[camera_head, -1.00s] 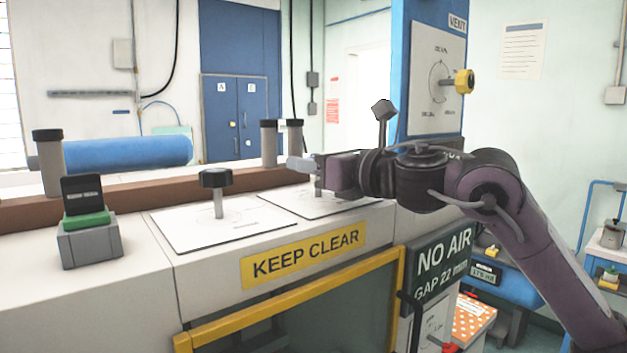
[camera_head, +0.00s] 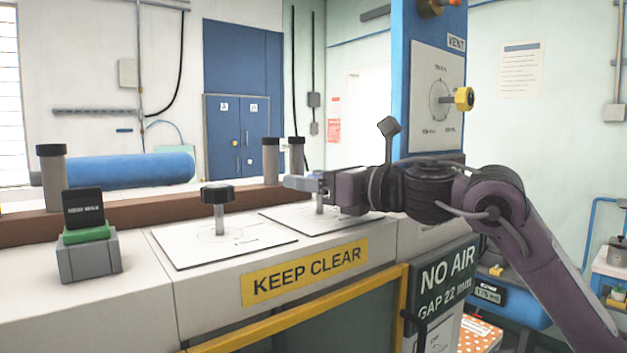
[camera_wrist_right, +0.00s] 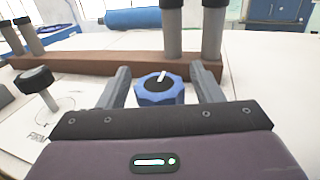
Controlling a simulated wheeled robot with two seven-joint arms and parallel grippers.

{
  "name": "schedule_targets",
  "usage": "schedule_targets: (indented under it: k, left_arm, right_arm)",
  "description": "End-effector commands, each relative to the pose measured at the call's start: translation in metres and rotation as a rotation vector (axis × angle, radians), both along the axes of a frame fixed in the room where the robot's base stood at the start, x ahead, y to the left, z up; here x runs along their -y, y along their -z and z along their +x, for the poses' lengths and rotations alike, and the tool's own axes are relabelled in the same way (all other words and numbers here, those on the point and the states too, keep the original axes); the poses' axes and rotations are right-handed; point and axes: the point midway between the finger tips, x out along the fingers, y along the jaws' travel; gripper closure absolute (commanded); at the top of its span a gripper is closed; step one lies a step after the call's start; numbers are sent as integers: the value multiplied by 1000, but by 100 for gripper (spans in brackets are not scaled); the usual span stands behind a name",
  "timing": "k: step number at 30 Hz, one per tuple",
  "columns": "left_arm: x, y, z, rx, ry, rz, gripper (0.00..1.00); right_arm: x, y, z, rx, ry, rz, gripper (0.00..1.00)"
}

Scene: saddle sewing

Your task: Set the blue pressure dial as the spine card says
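The blue pressure dial (camera_wrist_right: 160,88) shows in the right wrist view as a faceted blue knob with a dark top and a white pointer line, tilted slightly right of straight away. My right gripper (camera_wrist_right: 163,80) is open, with one finger on each side of the dial and gaps visible between. In the head view my right gripper (camera_head: 308,183) is over the right-hand white plate (camera_head: 345,223) and hides the knob; only its post shows below. My left gripper is out of view.
A black knob (camera_head: 217,194) stands on the left white plate (camera_head: 180,246). Grey posts (camera_head: 270,160) rise behind the dial by a brown rail (camera_head: 150,211). A yellow knob (camera_head: 463,99) juts from the blue column. A yellow frame (camera_head: 300,330) lies below the front edge.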

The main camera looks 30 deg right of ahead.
Motion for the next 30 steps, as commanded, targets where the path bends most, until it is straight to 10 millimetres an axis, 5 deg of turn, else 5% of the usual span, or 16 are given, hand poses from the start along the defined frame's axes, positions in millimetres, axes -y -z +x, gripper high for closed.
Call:
schedule_targets:
  k: [11,21,30]
  left_arm:
    - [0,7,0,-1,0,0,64]
    - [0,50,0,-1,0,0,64]
    - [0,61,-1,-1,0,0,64]
  right_arm:
    - [3,3,-6,1,2,-1,39]
    - [21,6,-54,2,4,-3,39]
    - [28,1,-73,0,1,0,39]
